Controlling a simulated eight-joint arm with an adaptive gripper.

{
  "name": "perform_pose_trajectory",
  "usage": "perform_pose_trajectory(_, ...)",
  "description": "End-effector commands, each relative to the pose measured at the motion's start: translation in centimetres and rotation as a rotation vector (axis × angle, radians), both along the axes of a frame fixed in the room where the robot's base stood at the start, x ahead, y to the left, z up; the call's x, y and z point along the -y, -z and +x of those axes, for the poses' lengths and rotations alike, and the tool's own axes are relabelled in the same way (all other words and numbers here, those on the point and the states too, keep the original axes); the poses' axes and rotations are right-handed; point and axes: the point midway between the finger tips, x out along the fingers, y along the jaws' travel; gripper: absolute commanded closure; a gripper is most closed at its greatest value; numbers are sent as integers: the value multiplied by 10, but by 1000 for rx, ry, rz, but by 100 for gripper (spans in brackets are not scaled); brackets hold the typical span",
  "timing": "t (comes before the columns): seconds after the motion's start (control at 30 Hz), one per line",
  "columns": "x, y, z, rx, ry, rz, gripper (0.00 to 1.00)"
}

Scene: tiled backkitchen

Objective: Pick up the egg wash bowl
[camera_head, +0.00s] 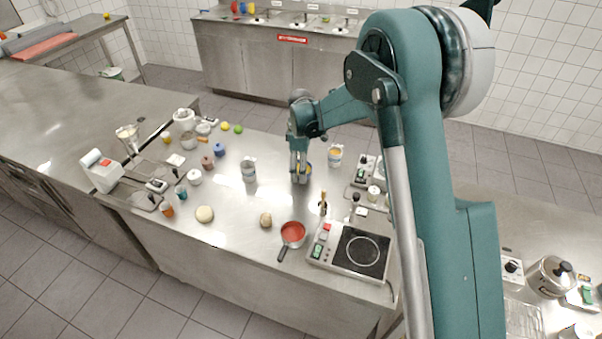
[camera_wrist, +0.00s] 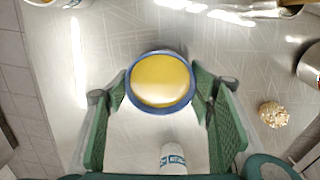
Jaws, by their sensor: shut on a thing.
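The egg wash bowl (camera_wrist: 160,107) has a blue rim and holds yellow liquid. In the wrist view it sits level between the two green fingers of my gripper (camera_wrist: 160,92), one finger against each side. In the head view my gripper (camera_head: 301,171) points down over the middle of the steel counter. Only a small part of the bowl (camera_head: 308,167) shows there behind the fingers. I cannot tell whether its base touches the counter.
A labelled can (camera_head: 249,170) stands left of my gripper, and a tub (camera_head: 335,156) stands to its right. A brown roll (camera_head: 266,220), a red-filled saucepan (camera_head: 293,233) and a hotplate (camera_head: 357,249) are nearer the front. Several small jars crowd the left.

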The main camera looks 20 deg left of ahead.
Motion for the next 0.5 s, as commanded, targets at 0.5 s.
perform_pose_trajectory(0.5, 0, -68, 0, 0, 0, 0, 66)
